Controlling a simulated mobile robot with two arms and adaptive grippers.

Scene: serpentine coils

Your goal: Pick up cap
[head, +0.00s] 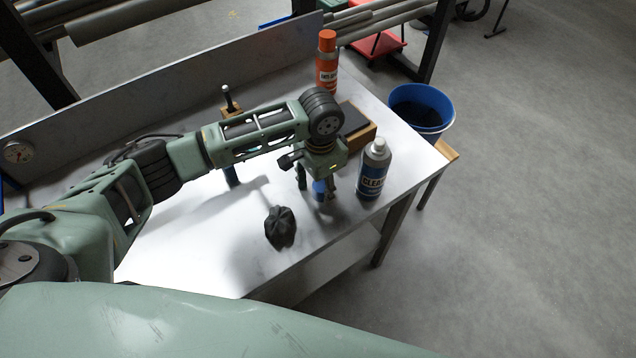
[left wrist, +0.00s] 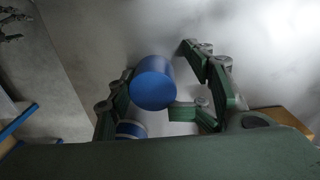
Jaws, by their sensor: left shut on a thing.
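The blue cap (head: 319,188) is between the fingers of my left gripper (head: 316,192) over the front right part of the workbench, just left of the cleaner can. In the left wrist view the cap (left wrist: 153,88) shows as a plain blue cylinder between the green fingers of my left gripper (left wrist: 165,100). The gripper is shut on it. The fingers partly hide the cap in the head view, and I cannot tell whether it touches the bench top. My right gripper is not in view.
The white and blue cleaner can (head: 373,170) stands close right of the gripper. A dark crumpled cloth (head: 280,227) lies to the front left. A wooden-sided block (head: 357,128) and an orange can (head: 327,65) stand behind. A blue bin (head: 421,107) is beyond the bench (head: 200,255).

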